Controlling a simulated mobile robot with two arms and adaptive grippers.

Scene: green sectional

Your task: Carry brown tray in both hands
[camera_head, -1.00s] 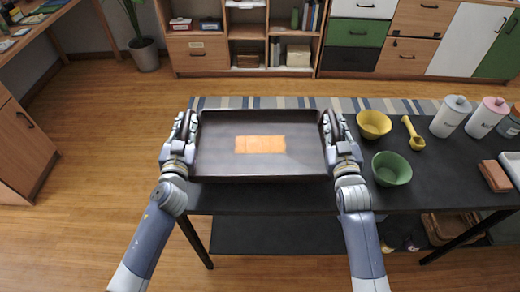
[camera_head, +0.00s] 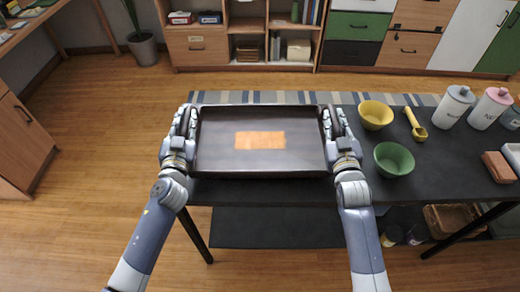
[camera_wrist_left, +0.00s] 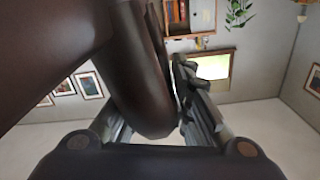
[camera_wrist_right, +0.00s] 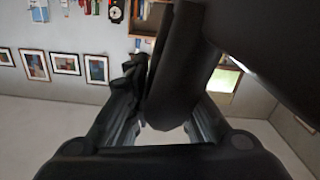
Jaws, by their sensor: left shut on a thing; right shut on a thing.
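The brown tray (camera_head: 220,164) is dark, rectangular and rimmed, and shows in the head view in front of me at the left end of the black table. An orange rectangle (camera_head: 260,140) lies on its floor. My left gripper (camera_head: 186,122) is shut on the tray's left rim, and my right gripper (camera_head: 332,122) is shut on its right rim. The tray looks level; whether it touches the table I cannot tell. In the left wrist view the tray's edge (camera_wrist_left: 140,80) passes between the fingers. The right wrist view shows its edge (camera_wrist_right: 175,80) between the fingers too.
The black table (camera_head: 440,165) extends right, holding a yellow bowl (camera_head: 375,115), a green bowl (camera_head: 394,159), a yellow scoop (camera_head: 415,124), a white canister (camera_head: 453,107), a pink-lidded canister (camera_head: 490,108) and a brown block (camera_head: 498,167). Shelves stand behind. Open floor lies left.

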